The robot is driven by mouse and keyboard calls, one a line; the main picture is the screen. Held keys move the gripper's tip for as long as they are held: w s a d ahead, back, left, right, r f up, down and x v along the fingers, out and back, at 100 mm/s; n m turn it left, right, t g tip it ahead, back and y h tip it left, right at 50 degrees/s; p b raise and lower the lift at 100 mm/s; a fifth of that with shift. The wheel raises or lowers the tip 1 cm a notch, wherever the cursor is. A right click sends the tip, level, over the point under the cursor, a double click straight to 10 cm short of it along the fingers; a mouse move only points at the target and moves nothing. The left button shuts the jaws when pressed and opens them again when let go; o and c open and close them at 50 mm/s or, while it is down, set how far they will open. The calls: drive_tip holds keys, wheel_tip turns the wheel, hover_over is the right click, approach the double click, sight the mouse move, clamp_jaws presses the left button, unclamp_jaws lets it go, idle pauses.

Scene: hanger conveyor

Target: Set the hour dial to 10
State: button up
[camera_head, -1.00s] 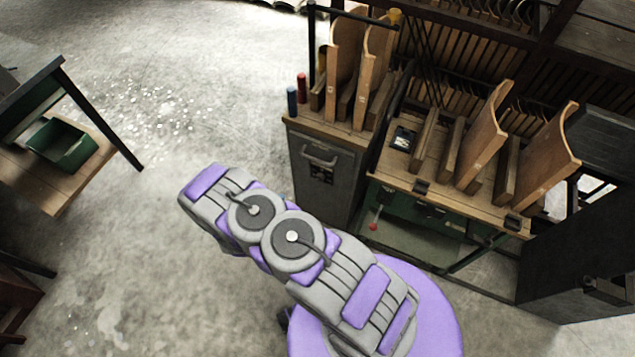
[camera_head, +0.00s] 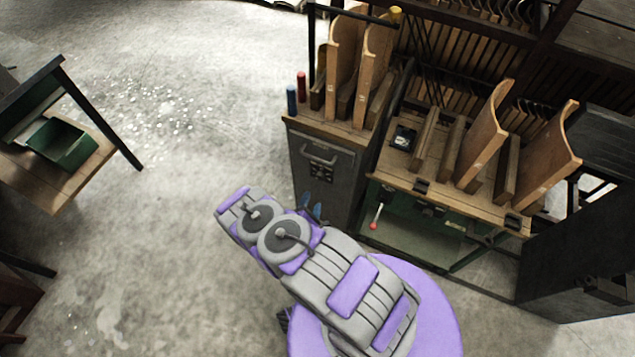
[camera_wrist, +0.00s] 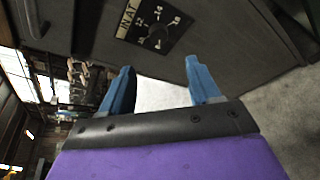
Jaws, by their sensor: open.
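The hour dial (camera_wrist: 155,38) is a dark plate with light numbers and a round centre, on the face of the grey cabinet (camera_wrist: 226,28). It lies ahead of my gripper in the wrist view, near the top. My gripper (camera_wrist: 160,77) has two blue fingers, spread apart with nothing between them, short of the plate and not touching it. The pointer's setting is too small and tilted to read.
A handle (camera_head: 319,156) sticks out of the cabinet's upper face. A red-tipped lever (camera_head: 374,224) hangs to its right, below the wooden bench (camera_head: 405,180). A small table with a green bin (camera_head: 62,143) stands at the left. The floor between is clear.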

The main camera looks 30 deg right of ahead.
sight(319, 178)
drive_tip(key=b+x, duration=0.2)
drive_tip(key=x, duration=1)
drive_tip(key=shift+r, duration=0.1)
drive_tip(key=shift+c, duration=0.3)
drive_tip(key=c, duration=1)
drive_tip(key=shift+s, duration=0.1)
drive_tip(key=shift+m+t, duration=0.3)
drive_tip(key=shift+m, duration=0.3)
drive_tip(key=o, duration=1.1)
drive_tip(key=shift+c, duration=0.2)
